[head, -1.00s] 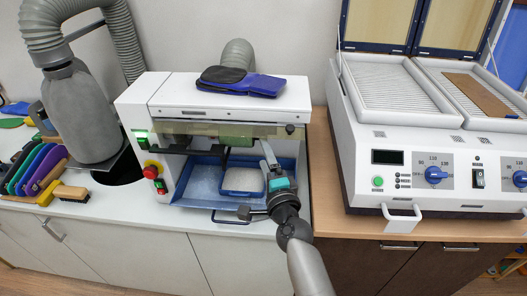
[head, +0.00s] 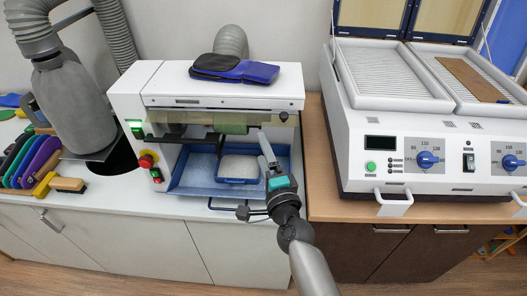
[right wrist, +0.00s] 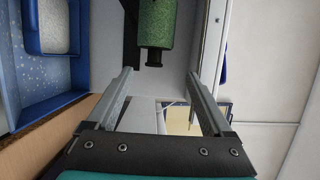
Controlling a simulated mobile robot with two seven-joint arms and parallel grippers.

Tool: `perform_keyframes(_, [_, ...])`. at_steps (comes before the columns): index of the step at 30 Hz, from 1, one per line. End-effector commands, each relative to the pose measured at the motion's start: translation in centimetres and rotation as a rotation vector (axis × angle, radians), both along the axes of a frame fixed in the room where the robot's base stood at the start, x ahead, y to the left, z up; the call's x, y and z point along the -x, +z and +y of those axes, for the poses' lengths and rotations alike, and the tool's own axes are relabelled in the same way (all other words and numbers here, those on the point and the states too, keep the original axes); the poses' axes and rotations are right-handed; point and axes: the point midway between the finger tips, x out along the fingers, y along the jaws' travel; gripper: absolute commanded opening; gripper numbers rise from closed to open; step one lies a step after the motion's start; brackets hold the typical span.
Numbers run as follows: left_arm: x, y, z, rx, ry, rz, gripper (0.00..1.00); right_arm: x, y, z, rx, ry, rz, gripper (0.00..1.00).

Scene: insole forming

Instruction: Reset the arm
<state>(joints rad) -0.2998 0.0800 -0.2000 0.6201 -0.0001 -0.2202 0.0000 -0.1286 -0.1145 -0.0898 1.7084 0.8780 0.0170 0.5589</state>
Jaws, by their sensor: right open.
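My right arm comes in from the bottom of the head view. My right gripper (head: 256,172) is in front of the white grinding machine (head: 222,88), by the right part of its blue tray (head: 190,182). In the right wrist view the right gripper (right wrist: 158,82) has its two fingers wide apart with nothing between them. The green roller (right wrist: 157,25) is ahead of the fingers in that view, apart from them. My left gripper shows in neither view.
A smaller blue tray with pale grains (head: 239,166) sits in the machine's tray. A white heating press (head: 420,120) stands open at right.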

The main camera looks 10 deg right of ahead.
Motion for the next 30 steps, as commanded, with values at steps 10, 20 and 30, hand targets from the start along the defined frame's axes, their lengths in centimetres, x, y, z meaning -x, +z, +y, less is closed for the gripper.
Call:
perform_keyframes(10, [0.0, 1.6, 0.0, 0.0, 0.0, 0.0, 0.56, 2.7, 1.0, 0.7, 0.0, 0.001, 0.002, 0.85])
perform_keyframes(20, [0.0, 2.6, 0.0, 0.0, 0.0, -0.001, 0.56, 4.9, 1.8, 1.4, 0.001, 0.0, 0.0, 0.85])
perform_keyframes(30, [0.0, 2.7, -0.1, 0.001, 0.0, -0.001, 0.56, 5.3, 1.9, 1.5, 0.0, 0.0, 0.0, 0.85])
